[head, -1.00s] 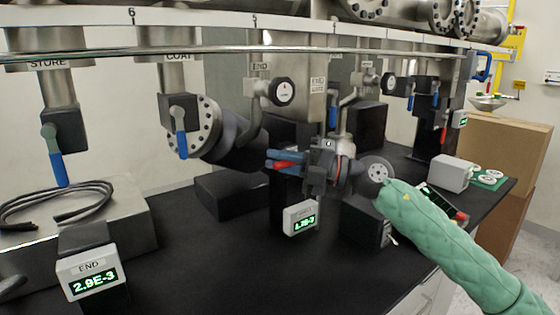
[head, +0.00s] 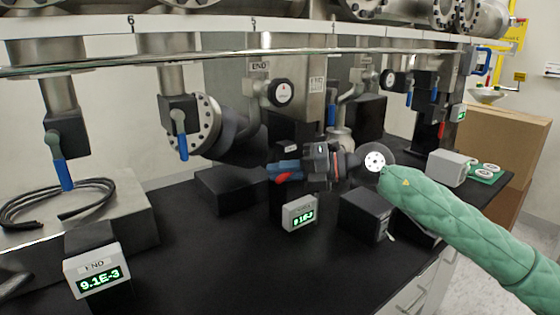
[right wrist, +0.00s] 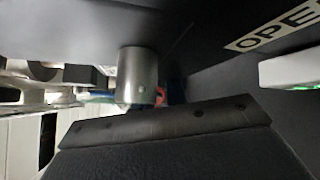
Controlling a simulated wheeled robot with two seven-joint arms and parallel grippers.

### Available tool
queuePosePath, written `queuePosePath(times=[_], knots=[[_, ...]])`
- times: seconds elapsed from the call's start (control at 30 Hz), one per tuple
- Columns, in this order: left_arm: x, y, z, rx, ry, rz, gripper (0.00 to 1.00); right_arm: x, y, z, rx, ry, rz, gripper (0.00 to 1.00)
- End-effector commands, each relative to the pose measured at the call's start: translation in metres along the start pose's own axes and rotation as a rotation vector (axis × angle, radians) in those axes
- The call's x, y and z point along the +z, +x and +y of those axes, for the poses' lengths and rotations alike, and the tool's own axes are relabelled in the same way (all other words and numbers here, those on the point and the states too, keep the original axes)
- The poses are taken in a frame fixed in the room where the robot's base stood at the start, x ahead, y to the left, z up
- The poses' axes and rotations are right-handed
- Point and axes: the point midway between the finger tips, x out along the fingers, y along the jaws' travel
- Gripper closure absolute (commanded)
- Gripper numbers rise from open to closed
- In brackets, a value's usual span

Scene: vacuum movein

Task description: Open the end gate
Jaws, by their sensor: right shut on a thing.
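My right gripper (head: 284,172) reaches in from the right in the head view, its blue fingers pointing left above the black bench. It is shut on a small red handle (head: 281,178), mostly hidden by the fingers. The END readout (head: 97,275) at the lower left shows about 9.1E-3. In the right wrist view a grey metal cylinder (right wrist: 138,76) and part of a label reading "OPE" (right wrist: 274,36) show close by. My left gripper is out of view.
A second readout (head: 299,213) and a dark box (head: 366,215) stand just below my right gripper. Blue-handled valves (head: 62,172) hang from the rail at left. A coiled cable (head: 50,204) lies at left.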

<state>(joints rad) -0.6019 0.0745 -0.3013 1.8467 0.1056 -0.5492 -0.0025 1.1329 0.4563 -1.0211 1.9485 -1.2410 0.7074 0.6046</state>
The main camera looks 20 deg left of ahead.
Motion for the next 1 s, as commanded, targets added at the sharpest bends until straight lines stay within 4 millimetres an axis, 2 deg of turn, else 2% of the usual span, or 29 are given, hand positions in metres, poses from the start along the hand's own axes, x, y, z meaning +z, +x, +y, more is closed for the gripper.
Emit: queuePosePath(times=[0.4,0.9,0.93,1.0], knots=[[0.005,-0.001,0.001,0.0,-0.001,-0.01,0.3,-0.003,-0.002,-0.015,-0.131,-0.129,0.039,1.0],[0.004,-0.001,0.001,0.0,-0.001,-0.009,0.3,-0.003,-0.002,-0.017,-0.146,-0.144,0.044,1.0],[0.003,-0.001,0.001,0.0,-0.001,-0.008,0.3,-0.003,-0.002,-0.017,-0.146,-0.144,0.044,0.85],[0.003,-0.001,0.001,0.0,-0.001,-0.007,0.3,-0.003,-0.002,-0.017,-0.145,-0.143,0.043,0.71]])
